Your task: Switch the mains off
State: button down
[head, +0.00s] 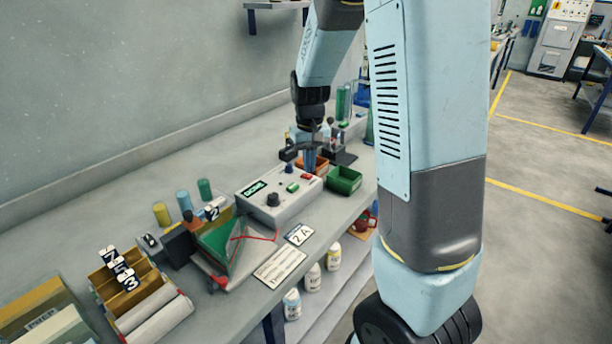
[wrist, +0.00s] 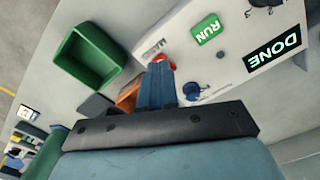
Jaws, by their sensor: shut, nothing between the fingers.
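The control box (head: 262,212) stands on the bench, pale grey, with a lit green DONE display (head: 254,188), which also shows in the wrist view (wrist: 274,48). My gripper (head: 309,168) is shut and empty, pointing down over that end. Its blue fingers (wrist: 158,70) partly hide the switch; I cannot tell whether they touch it.
A green bin (head: 344,180) and an orange bin (head: 318,163) stand close to the box's right end. A rack with a green panel (head: 218,240) and cards (head: 280,267) lie left and in front. Bottles (head: 313,277) stand on the lower shelf.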

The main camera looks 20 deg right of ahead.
aim_at(310, 176)
jog(key=shift+f, duration=0.9)
dwell(0.7)
jog(key=shift+r, duration=3.5)
jog(key=s+r+t, duration=0.2)
jog(key=s+r, duration=0.4)
jog(key=s, duration=0.6)
jog(key=s+r+t, duration=0.3)
jog(key=s+r, duration=0.4)
jog(key=s, duration=0.5)
jog(key=shift+r+m+t, duration=0.2)
jog(key=shift+m+t, duration=0.1)
jog(key=shift+m, duration=0.1)
